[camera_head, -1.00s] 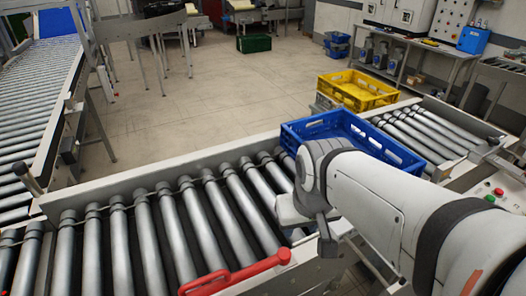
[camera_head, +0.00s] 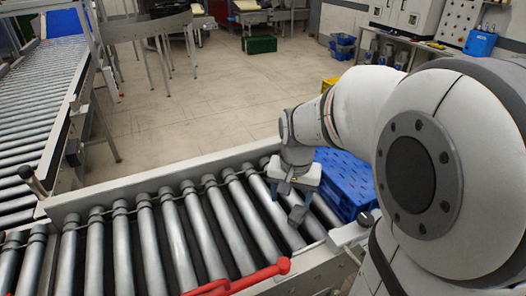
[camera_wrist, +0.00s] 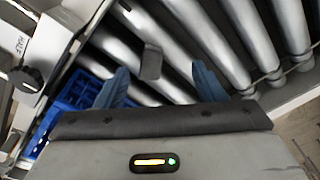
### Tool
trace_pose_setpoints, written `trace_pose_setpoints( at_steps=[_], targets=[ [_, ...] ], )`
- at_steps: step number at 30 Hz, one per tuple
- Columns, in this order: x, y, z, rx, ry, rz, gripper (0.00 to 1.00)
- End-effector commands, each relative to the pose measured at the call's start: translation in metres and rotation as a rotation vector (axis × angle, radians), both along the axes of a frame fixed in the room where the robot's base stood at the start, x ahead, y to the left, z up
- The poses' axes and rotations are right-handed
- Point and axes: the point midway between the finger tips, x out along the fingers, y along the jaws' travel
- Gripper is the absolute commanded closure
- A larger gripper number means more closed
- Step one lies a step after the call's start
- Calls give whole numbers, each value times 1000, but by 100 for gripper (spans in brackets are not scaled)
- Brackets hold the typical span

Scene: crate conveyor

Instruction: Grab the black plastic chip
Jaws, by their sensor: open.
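The black plastic chip, a small dark grey piece with rounded edges, lies on the conveyor rollers in the wrist view (camera_wrist: 151,62). In the head view it shows on the rollers just below my gripper (camera_head: 297,214). My gripper (camera_head: 292,194) points down over the conveyor, open and empty. In the wrist view its two blue fingers (camera_wrist: 162,82) stand apart, and the chip appears between them, nearer the left finger and beyond the tips. I cannot tell the exact height of the fingers above it.
A blue crate (camera_head: 346,178) sits close to the right of my gripper, partly hidden by my arm; it also shows in the wrist view (camera_wrist: 75,98). A red handle (camera_head: 250,279) lies at the conveyor's near edge. The rollers to the left are clear.

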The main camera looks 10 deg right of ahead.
Motion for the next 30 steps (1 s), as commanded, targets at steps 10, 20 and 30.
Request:
trace_pose_setpoints(
  at_steps=[10,20,30],
  targets=[
    [49,-39,-34,25,84,-279,37],
    [49,-42,-68,26,90,-295,37],
    [46,-46,-112,26,88,-294,37]
  ],
)
